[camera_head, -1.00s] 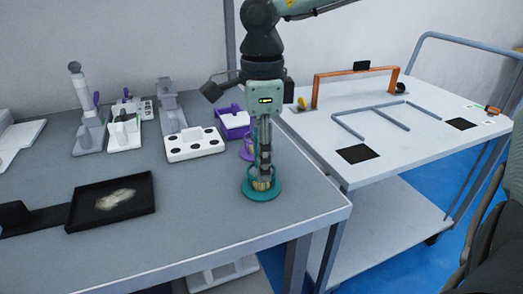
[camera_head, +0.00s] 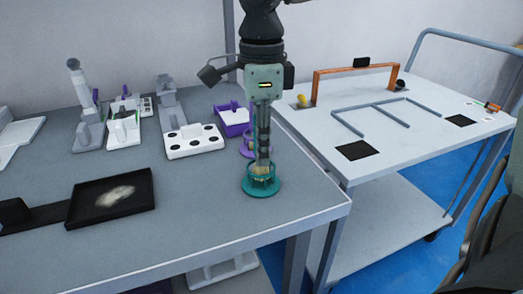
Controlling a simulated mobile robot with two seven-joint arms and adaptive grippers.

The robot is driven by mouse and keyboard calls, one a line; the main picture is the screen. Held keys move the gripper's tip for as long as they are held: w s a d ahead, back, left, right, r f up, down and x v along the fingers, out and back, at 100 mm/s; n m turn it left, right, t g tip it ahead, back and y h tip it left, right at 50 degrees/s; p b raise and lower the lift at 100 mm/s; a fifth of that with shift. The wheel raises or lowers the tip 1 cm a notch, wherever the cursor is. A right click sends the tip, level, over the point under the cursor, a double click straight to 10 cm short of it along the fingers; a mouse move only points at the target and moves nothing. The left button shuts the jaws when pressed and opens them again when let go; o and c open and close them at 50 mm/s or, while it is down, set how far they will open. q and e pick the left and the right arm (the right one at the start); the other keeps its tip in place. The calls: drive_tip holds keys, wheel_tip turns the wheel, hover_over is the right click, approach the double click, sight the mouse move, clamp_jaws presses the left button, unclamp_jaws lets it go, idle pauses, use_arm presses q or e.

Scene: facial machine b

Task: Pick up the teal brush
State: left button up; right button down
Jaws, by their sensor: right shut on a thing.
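The teal stand (camera_head: 261,187) is on the grey table near its right front corner, a round base with a ring cage. The brush's pale bristles (camera_head: 261,170) show in the upper part of the cage. My right gripper (camera_head: 263,150) points straight down and is shut on the brush above the stand. The fingers hide most of the brush handle, and the bristles still seem to be within the ring. My left gripper is not in view.
A purple stand (camera_head: 247,148) is close behind the gripper, with a purple box (camera_head: 234,120) beyond it. A white holed block (camera_head: 194,141) and a black tray (camera_head: 111,198) are to the left. The table front is clear. A white cart (camera_head: 400,135) is at right.

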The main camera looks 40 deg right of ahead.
drive_tip(key=r, duration=0.3)
drive_tip(key=shift+a, duration=0.35)
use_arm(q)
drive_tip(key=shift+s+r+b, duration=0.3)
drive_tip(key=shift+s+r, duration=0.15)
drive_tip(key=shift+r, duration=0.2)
use_arm(e)
drive_tip(key=a+r, duration=0.6)
drive_tip(key=a, duration=0.5)
drive_tip(key=shift+s+r, duration=0.2)
drive_tip(key=shift+s, duration=0.1)
drive_tip(key=c, duration=1.9)
unclamp_jaws()
clamp_jaws()
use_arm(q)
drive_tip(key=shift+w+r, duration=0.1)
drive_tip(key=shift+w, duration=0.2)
